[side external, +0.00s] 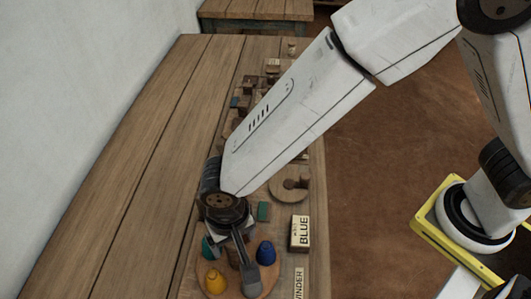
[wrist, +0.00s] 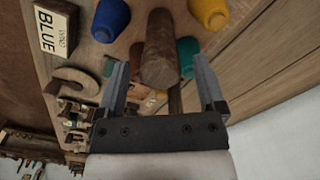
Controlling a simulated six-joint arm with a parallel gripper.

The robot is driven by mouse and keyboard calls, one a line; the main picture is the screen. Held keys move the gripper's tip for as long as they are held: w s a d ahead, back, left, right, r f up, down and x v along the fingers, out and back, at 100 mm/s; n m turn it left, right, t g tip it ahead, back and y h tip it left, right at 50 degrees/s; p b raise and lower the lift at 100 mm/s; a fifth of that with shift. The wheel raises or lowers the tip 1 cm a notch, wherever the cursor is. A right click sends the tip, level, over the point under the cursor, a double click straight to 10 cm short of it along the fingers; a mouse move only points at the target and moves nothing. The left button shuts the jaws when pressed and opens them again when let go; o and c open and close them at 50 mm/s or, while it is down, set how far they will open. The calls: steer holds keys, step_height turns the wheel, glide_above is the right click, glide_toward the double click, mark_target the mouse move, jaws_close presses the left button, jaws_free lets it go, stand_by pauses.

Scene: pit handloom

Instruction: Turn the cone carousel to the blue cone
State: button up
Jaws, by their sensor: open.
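The cone carousel (side external: 232,286) is a round wooden disc at the near end of the bench. It bears a blue cone (side external: 265,252) on its right, a yellow cone (side external: 215,279) at its front left and a teal cone (side external: 208,247) at its back left. My gripper (side external: 251,282) reaches down over the disc between the blue and yellow cones. In the wrist view, my open gripper (wrist: 160,68) has a wooden post (wrist: 161,48) between its fingers, with no clear contact. The blue cone (wrist: 111,20) and yellow cone (wrist: 210,12) are beyond the fingers.
A block labelled BLUE (side external: 300,233) stands right of the carousel, with a WINDER label (side external: 299,284) nearer the front. A notched wooden disc (side external: 290,184) and several small wooden parts lie farther back. The bench's left side (side external: 130,170) is clear.

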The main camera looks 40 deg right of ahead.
jaws_close()
stand_by(0.3)
steer(key=shift+n, duration=0.4)
steer(key=n, duration=0.9)
steer(key=shift+n, duration=0.3)
steer(key=n, duration=0.3)
steer(key=shift+n, duration=0.3)
